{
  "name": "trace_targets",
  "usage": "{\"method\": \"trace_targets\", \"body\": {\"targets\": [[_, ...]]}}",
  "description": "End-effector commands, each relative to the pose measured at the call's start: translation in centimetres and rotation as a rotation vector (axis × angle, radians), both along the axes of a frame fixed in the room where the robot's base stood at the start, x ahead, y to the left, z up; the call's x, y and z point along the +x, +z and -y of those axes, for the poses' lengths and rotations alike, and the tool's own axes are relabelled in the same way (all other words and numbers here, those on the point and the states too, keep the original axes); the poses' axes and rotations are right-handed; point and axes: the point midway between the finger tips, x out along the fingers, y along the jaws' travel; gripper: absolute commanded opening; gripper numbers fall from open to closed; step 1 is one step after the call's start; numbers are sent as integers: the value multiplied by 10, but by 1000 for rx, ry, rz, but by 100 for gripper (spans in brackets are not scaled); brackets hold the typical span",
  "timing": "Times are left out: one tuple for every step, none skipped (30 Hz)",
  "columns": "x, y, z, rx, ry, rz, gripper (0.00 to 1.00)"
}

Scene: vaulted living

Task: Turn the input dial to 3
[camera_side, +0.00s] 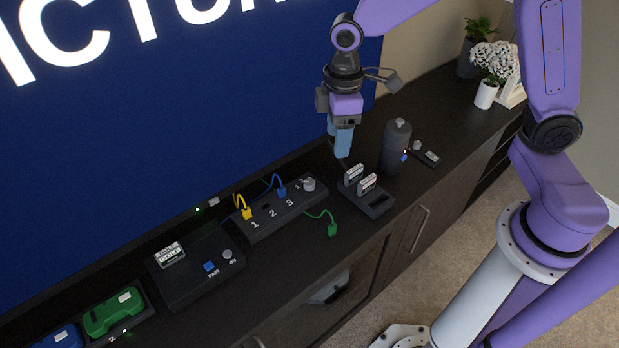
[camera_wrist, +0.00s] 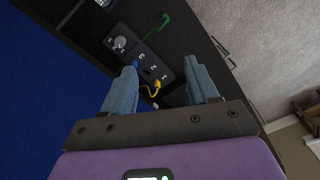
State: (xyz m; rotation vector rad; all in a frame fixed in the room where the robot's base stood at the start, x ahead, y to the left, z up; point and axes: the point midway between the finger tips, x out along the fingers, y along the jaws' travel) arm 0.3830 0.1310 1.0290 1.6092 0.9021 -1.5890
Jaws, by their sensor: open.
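The input dial is a small round silver knob (camera_side: 308,184) at the right end of a black switch box (camera_side: 262,228) with sockets marked 1, 2 and 3. The dial also shows in the wrist view (camera_wrist: 120,43), at the box's upper left end; its pointer setting is too small to tell. A yellow plug (camera_side: 247,213) is at socket 1 and a blue plug (camera_side: 282,192) at socket 3. My gripper (camera_side: 343,154) is open and empty, above and right of the box in the side view, apart from the dial. Its two blue fingers (camera_wrist: 160,83) frame part of the box in the wrist view.
A cartridge holder (camera_side: 376,210) and a dark bottle (camera_side: 394,150) stand to the right. A console (camera_side: 190,290) and green controller (camera_side: 112,314) are left. The blue screen (camera_side: 180,120) rises behind.

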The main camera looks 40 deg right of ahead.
Motion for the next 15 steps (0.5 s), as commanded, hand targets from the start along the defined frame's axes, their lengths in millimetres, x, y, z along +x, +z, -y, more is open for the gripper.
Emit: {"method": "trace_targets", "body": {"targets": [[22,-12,2,-4,-12,-5,59],[34,-18,3,-5,-17,-5,59],[49,-27,6,-5,-21,-7,59],[60,-34,8,-6,-23,-7,59],[71,-40,11,-6,-27,-7,59],[83,-48,15,-7,-30,-8,59],[92,-54,18,-8,-33,-9,59],[99,-59,21,-8,-35,-10,59],[107,-65,25,-8,-39,-10,59],[113,-69,27,-8,-39,-10,59],[117,-73,30,-8,-41,-10,59],[122,-76,32,-8,-42,-10,59],[125,-79,33,-8,-42,-10,59],[127,-80,34,-7,-42,-9,59],[129,-82,35,-7,-42,-9,59]]}}
